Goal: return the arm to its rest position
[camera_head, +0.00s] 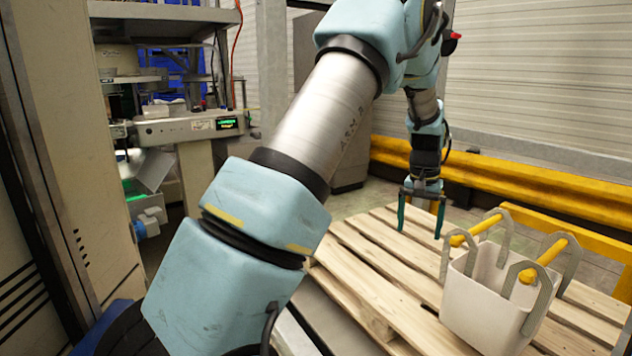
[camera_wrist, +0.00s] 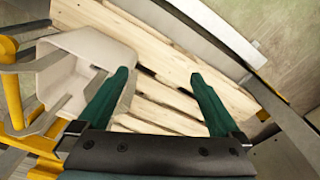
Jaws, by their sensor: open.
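My arm rises from the lower left of the head view, bends at the top and comes down over the wooden pallet (camera_head: 372,270). My gripper (camera_head: 420,232) points down above the pallet with its two green fingers apart and nothing between them. In the wrist view my gripper (camera_wrist: 155,82) is also open and empty, with pallet slats (camera_wrist: 170,60) beneath. A white bin (camera_head: 478,308) with yellow handles and grey loops stands on the pallet, right of my gripper and apart from it. The bin also shows at the left of the wrist view (camera_wrist: 82,48).
A yellow guard rail (camera_head: 520,190) runs behind the pallet, in front of a pale corrugated wall. A machine with a small green display (camera_head: 228,123) stands at the back left. A beige cabinet (camera_head: 85,150) is close on the left. The pallet's left part is bare.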

